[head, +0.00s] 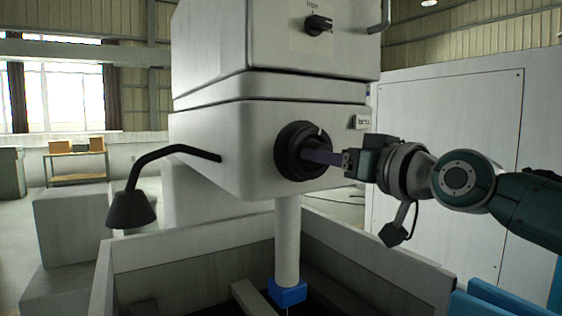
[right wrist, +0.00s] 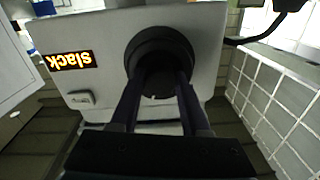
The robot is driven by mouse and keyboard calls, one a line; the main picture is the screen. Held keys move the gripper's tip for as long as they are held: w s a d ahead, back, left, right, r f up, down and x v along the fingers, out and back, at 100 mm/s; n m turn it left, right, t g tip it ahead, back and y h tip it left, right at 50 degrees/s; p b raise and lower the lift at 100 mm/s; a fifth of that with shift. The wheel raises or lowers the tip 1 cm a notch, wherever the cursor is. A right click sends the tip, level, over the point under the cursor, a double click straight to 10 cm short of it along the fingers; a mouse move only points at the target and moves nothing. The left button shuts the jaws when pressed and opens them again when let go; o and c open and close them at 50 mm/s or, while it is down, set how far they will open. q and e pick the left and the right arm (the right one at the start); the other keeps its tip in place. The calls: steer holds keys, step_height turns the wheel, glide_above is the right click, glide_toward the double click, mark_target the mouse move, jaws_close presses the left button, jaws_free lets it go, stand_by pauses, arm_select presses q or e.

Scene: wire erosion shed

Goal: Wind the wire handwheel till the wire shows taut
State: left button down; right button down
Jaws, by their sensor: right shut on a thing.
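The wire handwheel (head: 291,141) is a round black knob on the front of the white machine head (head: 225,140). It also shows in the right wrist view (right wrist: 160,42). My right gripper (head: 310,156) reaches in from the right, and its two fingers are shut on the handwheel's hub. In the right wrist view the fingers (right wrist: 160,80) run up to the hub from both sides. A small lit display (right wrist: 69,60) beside the wheel reads "slack" in orange, upside down in that view. The wire itself cannot be made out clearly. My left gripper is not in view.
A selector knob (head: 318,25) sits on the upper housing. A black lamp (head: 131,208) on a bent arm hangs at the left. A white column with a blue nozzle (head: 288,292) drops into the open tank (head: 190,250) below. A tall white cabinet (head: 440,120) stands behind my right arm.

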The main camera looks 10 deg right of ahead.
steer(key=shift+m, duration=1.9)
steer(key=c, duration=0.7)
jaws_free()
steer(key=shift+o, duration=0.2)
steer(key=shift+s, duration=0.1)
steer(key=b+v, duration=0.1)
steer(key=v, duration=0.8)
steer(key=shift+s+b, duration=0.35)
steer(key=shift+s, duration=0.05)
